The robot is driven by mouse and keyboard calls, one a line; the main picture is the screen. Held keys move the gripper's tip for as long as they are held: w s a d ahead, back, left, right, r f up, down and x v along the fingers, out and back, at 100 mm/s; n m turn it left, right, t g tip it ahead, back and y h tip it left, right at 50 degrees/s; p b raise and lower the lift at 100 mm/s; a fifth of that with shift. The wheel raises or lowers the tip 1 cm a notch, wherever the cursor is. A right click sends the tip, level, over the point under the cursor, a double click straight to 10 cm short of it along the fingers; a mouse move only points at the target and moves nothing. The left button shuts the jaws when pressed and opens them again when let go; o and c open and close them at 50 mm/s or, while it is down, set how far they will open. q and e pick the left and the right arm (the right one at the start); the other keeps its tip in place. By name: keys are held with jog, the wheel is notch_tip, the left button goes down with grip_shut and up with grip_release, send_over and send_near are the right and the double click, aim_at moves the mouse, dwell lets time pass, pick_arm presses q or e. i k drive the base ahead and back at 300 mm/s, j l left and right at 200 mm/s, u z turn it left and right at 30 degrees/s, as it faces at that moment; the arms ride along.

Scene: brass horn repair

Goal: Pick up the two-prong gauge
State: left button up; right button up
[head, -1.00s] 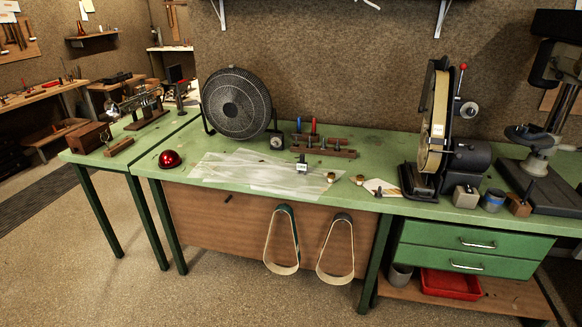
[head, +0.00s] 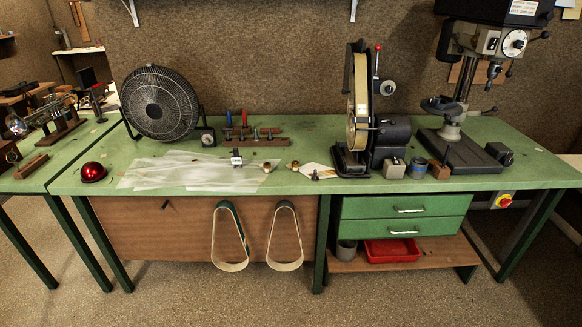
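Neither of my grippers shows in the head view.
A black fan (head: 160,103) and a tool rack (head: 252,138) stand at the back. A red dome (head: 93,172) sits at left. A belt grinder (head: 357,110) and drill press (head: 452,120) stand at right. Sanding belts (head: 231,238) hang in front. The floor before the bench is clear.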

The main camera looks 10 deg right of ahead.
aim_at(236, 159)
jog(key=i+z, duration=0.2)
jog(key=i, duration=0.35)
jog(key=i+j+z, duration=0.2)
jog(key=i, duration=0.35)
jog(key=i+z, duration=0.2)
jog(key=i, duration=0.35)
jog(key=i+j+z, duration=0.2)
jog(key=i+j, duration=0.15)
jog(key=i, duration=0.2)
